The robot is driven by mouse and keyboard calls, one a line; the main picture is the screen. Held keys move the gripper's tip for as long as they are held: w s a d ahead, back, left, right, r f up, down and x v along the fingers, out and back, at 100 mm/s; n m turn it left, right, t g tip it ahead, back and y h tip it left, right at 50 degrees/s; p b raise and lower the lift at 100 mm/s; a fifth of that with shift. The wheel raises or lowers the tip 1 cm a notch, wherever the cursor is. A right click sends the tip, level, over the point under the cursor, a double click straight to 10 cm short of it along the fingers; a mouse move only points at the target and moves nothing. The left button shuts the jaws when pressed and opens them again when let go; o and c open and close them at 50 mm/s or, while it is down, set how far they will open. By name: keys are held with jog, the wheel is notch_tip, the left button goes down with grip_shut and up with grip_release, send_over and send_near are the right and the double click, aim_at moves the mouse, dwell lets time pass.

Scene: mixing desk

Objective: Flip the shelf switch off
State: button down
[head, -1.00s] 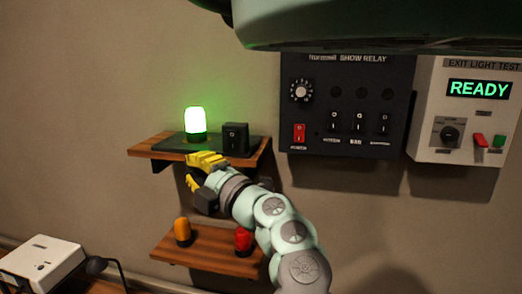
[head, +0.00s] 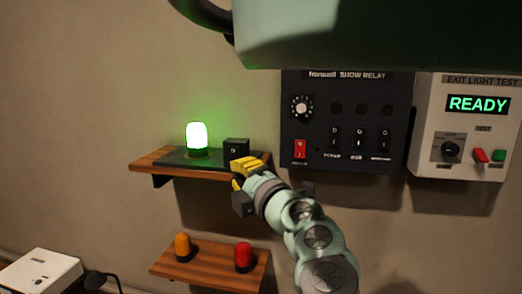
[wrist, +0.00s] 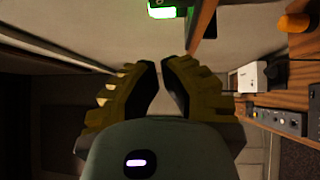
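The shelf switch (head: 236,147) is a small black box with a rocker face. It stands at the right end of the upper wooden shelf (head: 145,160), on a dark green plate beside a glowing green lamp (head: 197,137). My gripper (head: 238,176) has yellow fingers and is just in front of and below the switch, overlapping the shelf's front edge in the head view. I cannot tell if it touches. In the wrist view my gripper (wrist: 160,63) has its fingertips almost together, nothing between them. The lit lamp (wrist: 163,13) shows at the top; I cannot make out the switch there.
A lower shelf (head: 210,268) holds an orange lamp (head: 182,247) and a red lamp (head: 243,257). The black show relay panel (head: 340,155) and white exit light test box (head: 430,165), reading READY, hang at right. A white device (head: 40,272) is lower left.

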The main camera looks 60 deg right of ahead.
aim_at(230, 152)
jog(key=w+d+p, duration=0.2)
jog(key=w+d+r+p, duration=0.1)
jog(key=w, duration=0.2)
jog(key=w+d+p, duration=0.2)
jog(key=shift+w+d+r+p, duration=0.3)
jog(key=shift+d+r, duration=0.05)
jog(key=shift+w+d+f+p, duration=0.25)
jog(key=shift+w+p, duration=0.1)
jog(key=shift+p, duration=0.1)
dwell(0.3)
